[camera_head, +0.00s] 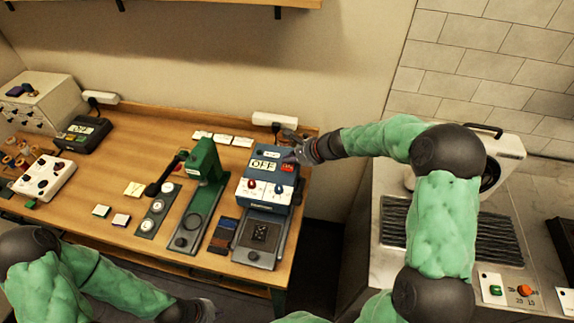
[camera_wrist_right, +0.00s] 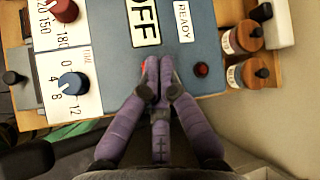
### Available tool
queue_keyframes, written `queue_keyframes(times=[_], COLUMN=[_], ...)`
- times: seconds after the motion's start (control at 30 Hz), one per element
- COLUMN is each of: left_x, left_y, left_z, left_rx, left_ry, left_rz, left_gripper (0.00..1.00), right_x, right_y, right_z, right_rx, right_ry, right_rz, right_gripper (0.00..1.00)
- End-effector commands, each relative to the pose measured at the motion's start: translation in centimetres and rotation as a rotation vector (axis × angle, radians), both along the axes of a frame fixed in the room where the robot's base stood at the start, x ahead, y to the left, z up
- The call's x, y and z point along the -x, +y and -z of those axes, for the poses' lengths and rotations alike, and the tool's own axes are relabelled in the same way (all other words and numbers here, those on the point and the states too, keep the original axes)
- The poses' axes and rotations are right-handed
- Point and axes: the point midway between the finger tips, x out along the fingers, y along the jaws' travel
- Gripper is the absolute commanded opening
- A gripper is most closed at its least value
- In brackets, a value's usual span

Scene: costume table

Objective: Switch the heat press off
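The heat press (camera_head: 262,195) is a blue box on the right end of the wooden table, with a dark lower plate in front. Its display (camera_head: 264,165) reads OFF; the same display (camera_wrist_right: 143,20) shows in the right wrist view. Its front has a red knob (camera_wrist_right: 64,9) and a blue knob (camera_wrist_right: 72,83). My right gripper (camera_head: 291,157) is at the press's upper right, fingertips together and empty. In the right wrist view the fingertips (camera_wrist_right: 158,66) cover most of a red part, perhaps the switch; contact is unclear. My left gripper (camera_head: 203,309) is low, off the table's front.
A green lever press (camera_head: 205,170) stands just left of the heat press. White and dark control boxes stand at the left. Two brown-bodied jars (camera_wrist_right: 242,38) sit behind the press. A steel counter with a grille (camera_head: 385,222) lies to the right.

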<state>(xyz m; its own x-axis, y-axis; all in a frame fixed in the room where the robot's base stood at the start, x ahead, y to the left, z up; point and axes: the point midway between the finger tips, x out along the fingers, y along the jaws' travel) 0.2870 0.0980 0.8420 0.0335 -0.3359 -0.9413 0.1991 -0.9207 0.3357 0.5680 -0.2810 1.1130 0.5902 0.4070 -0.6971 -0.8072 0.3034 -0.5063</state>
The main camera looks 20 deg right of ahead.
Motion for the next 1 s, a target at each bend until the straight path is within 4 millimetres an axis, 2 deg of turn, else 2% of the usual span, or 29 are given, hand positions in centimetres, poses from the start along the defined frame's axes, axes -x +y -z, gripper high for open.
queue_keyframes(times=[0.63, 1.0], left_x=[0.0, 0.0], left_y=[0.0, 0.0], left_z=[-4.7, -4.8], left_rx=[0.0, 0.0], left_ry=[0.0, 0.0], left_rz=[0.0, 0.0], left_gripper=[0.0, 0.0], right_x=[0.0, 0.0], right_y=[0.0, 0.0], right_z=[-5.6, -5.8], right_rx=[0.001, 0.001], right_ry=[-0.001, 0.0], right_rz=[0.0, -0.001], right_gripper=[0.0, 0.0])
